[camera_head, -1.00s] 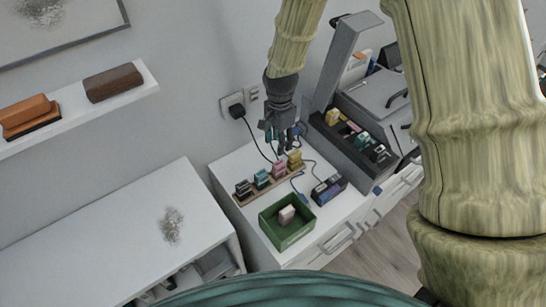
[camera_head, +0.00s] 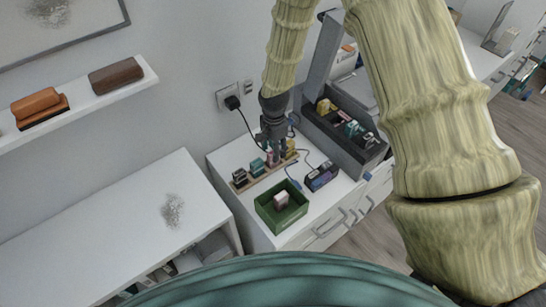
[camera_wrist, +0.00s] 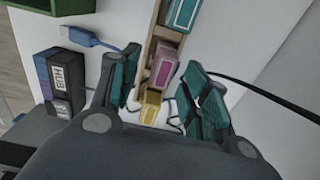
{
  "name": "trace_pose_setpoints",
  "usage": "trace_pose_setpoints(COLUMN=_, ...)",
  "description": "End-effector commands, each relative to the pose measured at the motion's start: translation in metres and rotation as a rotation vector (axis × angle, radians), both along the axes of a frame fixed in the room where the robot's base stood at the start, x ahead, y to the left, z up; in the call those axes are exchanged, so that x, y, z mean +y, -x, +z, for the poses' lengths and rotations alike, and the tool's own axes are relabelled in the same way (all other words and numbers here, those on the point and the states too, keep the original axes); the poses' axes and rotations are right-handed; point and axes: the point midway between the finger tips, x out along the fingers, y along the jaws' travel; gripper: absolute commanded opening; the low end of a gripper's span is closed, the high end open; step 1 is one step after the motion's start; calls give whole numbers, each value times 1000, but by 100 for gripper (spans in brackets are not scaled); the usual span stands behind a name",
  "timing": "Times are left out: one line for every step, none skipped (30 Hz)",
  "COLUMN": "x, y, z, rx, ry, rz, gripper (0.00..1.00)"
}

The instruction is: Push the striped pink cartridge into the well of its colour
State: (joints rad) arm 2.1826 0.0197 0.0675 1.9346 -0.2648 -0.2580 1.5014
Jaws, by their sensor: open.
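A wooden rack (camera_head: 255,181) on the white desk holds a row of cartridges: black (camera_head: 240,177), teal (camera_head: 258,167), pink (camera_head: 270,156) and yellow (camera_head: 291,148). My gripper (camera_head: 275,158) is low over the rack at the pink one. In the wrist view my open gripper (camera_wrist: 160,85) has a finger on each side of the row, near the pink cartridge (camera_wrist: 163,66) and yellow cartridge (camera_wrist: 150,106). Contact cannot be told. The teal cartridge (camera_wrist: 184,12) is beyond. Stripes and how deep the pink one sits are unclear.
A dark purple hub (camera_head: 322,177) with a blue-plug cable (camera_wrist: 85,37) lies right of the rack. A grey organiser (camera_head: 350,162) with several items stands at the back right. A black cord (camera_head: 249,125) hangs from the wall socket. The desk's left part is clear.

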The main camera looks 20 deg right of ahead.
Motion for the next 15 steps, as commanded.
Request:
trace_pose_setpoints(x=0, y=0, z=-6, rx=2, ry=0, rz=-1, gripper=46)
trace_pose_setpoints(x=0, y=0, z=-9, rx=2, ry=0, rz=0, gripper=46)
trace_pose_setpoints(x=0, y=-1, z=-13, rx=2, ry=0, rz=1, gripper=46)
trace_pose_setpoints(x=1, y=-1, z=-15, rx=1, ry=-1, rz=1, gripper=46)
trace_pose_setpoints(x=1, y=-1, z=-17, rx=1, ry=-1, rz=1, gripper=46)
trace_pose_setpoints(x=1, y=-1, z=-19, rx=1, ry=-1, rz=1, gripper=46)
trace_pose_setpoints(x=1, y=-1, z=-21, rx=1, ry=-1, rz=1, gripper=46)
trace_pose_setpoints(x=1, y=0, z=-22, rx=1, ry=-1, rz=0, gripper=46)
trace_pose_setpoints(x=1, y=0, z=-23, rx=1, ry=-1, rz=0, gripper=46)
trace_pose_setpoints(x=1, y=0, z=-24, rx=1, ry=-1, rz=0, gripper=46)
trace_pose_setpoints(x=0, y=0, z=-24, rx=1, ry=0, rz=0, gripper=46)
trace_pose_setpoints(x=0, y=-1, z=-24, rx=1, ry=0, rz=0, gripper=46)
trace_pose_setpoints(x=0, y=0, z=-24, rx=1, ry=0, rz=0, gripper=46)
trace_pose_setpoints(x=0, y=-1, z=-24, rx=0, ry=0, rz=0, gripper=46)
trace_pose_setpoints(x=0, y=-1, z=-24, rx=0, ry=0, rz=0, gripper=46)
